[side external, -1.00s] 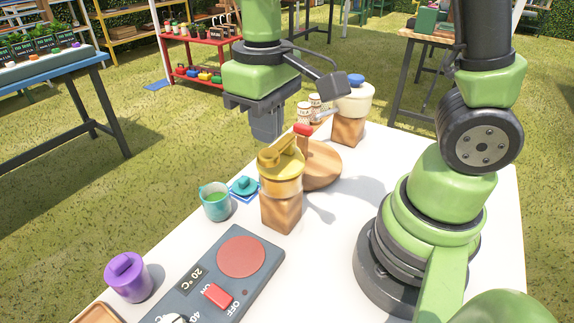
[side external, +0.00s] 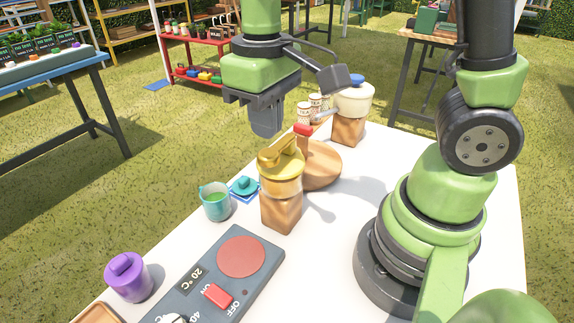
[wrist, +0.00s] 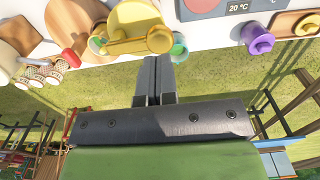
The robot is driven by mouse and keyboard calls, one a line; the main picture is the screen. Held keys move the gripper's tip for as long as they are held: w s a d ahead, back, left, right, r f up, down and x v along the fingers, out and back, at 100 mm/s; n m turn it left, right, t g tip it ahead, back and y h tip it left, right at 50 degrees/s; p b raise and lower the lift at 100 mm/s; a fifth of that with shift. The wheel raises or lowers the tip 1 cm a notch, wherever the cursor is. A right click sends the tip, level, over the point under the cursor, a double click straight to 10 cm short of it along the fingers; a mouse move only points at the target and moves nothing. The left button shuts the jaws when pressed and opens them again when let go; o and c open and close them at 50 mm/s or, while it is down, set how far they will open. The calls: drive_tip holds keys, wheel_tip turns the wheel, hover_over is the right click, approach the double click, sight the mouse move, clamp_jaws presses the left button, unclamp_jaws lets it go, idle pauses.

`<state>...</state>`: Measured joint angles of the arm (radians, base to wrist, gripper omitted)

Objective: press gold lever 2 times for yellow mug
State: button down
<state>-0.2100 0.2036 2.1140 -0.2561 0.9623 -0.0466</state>
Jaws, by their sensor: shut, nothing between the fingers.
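The gold lever (side external: 283,150) sits on top of a gold-topped dispenser (side external: 281,208) with a wooden lower part. The lever also shows in the wrist view (wrist: 130,43), just beyond my fingertips. My gripper (side external: 266,133) is shut and empty. It hangs in the air above and behind the dispenser, apart from the lever; the wrist view shows its fingers pressed together (wrist: 160,62). A teal mug (side external: 214,207) with green contents stands left of the dispenser.
A purple lidded cup (side external: 128,279) and a dark hot plate panel (side external: 220,275) are at the front. A wooden round board (side external: 322,165), a blue-knobbed dispenser (side external: 350,110) and patterned cups (side external: 306,113) stand behind.

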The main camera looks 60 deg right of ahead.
drive_tip(key=shift+r, duration=2.65)
drive_tip(key=s+d+r+m+t+y, duration=0.2)
drive_tip(key=s+r+m+t, duration=0.2)
drive_tip(key=s+t, duration=0.3)
drive_tip(key=shift+s+d+r, duration=0.15)
drive_tip(key=shift+s+r, duration=0.15)
drive_tip(key=shift+s, duration=0.85)
drive_tip(key=c, duration=1.8)
unclamp_jaws()
drive_tip(key=shift+c, duration=0.2)
